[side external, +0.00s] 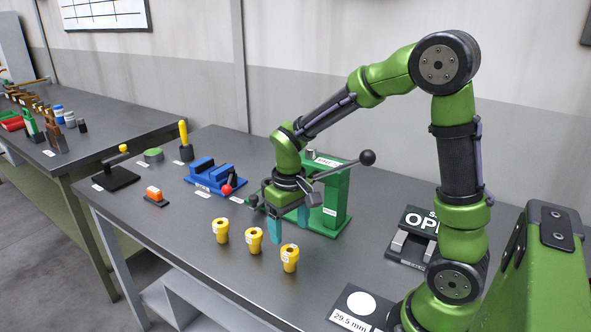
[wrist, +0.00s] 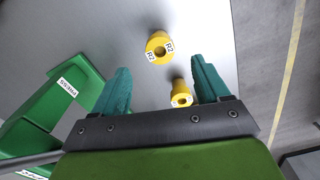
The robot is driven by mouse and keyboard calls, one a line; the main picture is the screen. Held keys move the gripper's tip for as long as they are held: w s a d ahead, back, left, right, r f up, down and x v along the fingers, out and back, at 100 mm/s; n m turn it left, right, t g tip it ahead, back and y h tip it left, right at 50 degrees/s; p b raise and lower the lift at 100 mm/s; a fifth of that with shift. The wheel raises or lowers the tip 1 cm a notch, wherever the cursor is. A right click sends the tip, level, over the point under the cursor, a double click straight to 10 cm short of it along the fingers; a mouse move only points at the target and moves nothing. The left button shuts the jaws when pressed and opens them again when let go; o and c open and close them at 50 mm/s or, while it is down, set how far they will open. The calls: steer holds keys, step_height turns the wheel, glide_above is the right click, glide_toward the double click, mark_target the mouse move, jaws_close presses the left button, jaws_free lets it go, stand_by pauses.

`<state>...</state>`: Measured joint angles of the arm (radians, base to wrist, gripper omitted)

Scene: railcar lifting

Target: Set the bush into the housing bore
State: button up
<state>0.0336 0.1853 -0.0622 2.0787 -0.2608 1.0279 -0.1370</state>
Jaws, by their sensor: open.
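Three yellow flanged bushes stand upright in a row on the bench, the left bush (side external: 221,231), the middle bush (side external: 254,240) and the right bush (side external: 289,257). My gripper (side external: 289,225) is open and empty, pointing down just behind the middle and right bushes. In the wrist view, one bush marked R2 (wrist: 158,47) lies beyond the fingertips, and another bush (wrist: 181,93) shows between the teal fingers, nearer the right finger. Neither is gripped. I cannot tell which fixture is the housing; no bore is clearly visible.
A green press (side external: 335,205) with a black-knobbed lever stands close behind my gripper. A blue fixture (side external: 215,176) lies to the left.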

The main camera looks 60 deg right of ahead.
mark_target(290, 251)
step_height(290, 251, down, 10)
steer(key=shift+s+f, duration=0.1)
steer(key=c, duration=1.2)
step_height(290, 251, up, 9)
steer(key=shift+r, duration=0.1)
steer(key=shift+c, duration=0.2)
steer(key=w+d+r+m, duration=0.2)
steer(key=w+d+m, duration=0.1)
steer(key=w+d, duration=0.7)
steer(key=w+d+r+m, duration=0.3)
steer(key=w+d, duration=0.8)
steer(key=shift+w+r, duration=0.1)
steer(key=shift+r, duration=0.05)
